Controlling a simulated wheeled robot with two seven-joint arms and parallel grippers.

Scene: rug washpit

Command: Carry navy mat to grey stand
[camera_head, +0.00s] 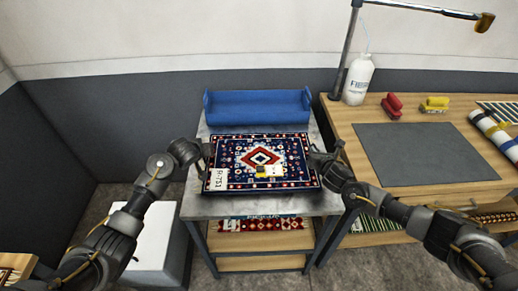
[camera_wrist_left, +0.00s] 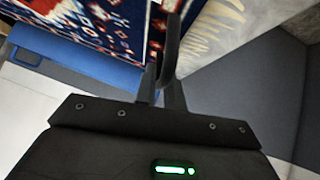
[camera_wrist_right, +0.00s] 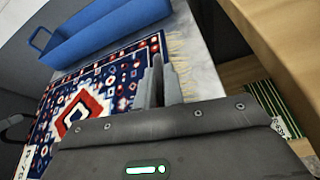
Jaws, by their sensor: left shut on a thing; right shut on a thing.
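The navy mat (camera_head: 240,150), with a red and white pattern, lies flat over the grey top of a stand (camera_head: 195,208). A white tag (camera_head: 215,180) is at its front left corner, and a small yellow and white item (camera_head: 268,171) shows on it. My left gripper (camera_head: 204,158) is shut on the mat's left edge; the mat also shows in the left wrist view (camera_wrist_left: 115,25). My right gripper (camera_head: 317,156) is shut on its right edge, near the fringe in the right wrist view (camera_wrist_right: 155,80). I cannot tell if the mat touches the top.
A blue bin (camera_head: 258,108) stands behind the mat. A patterned rug (camera_head: 245,224) lies on the shelf below. To the right, a wooden bench (camera_head: 350,125) holds a dark pad (camera_head: 425,155), a white bottle (camera_head: 358,80), and red (camera_head: 392,106) and yellow (camera_head: 434,104) brushes.

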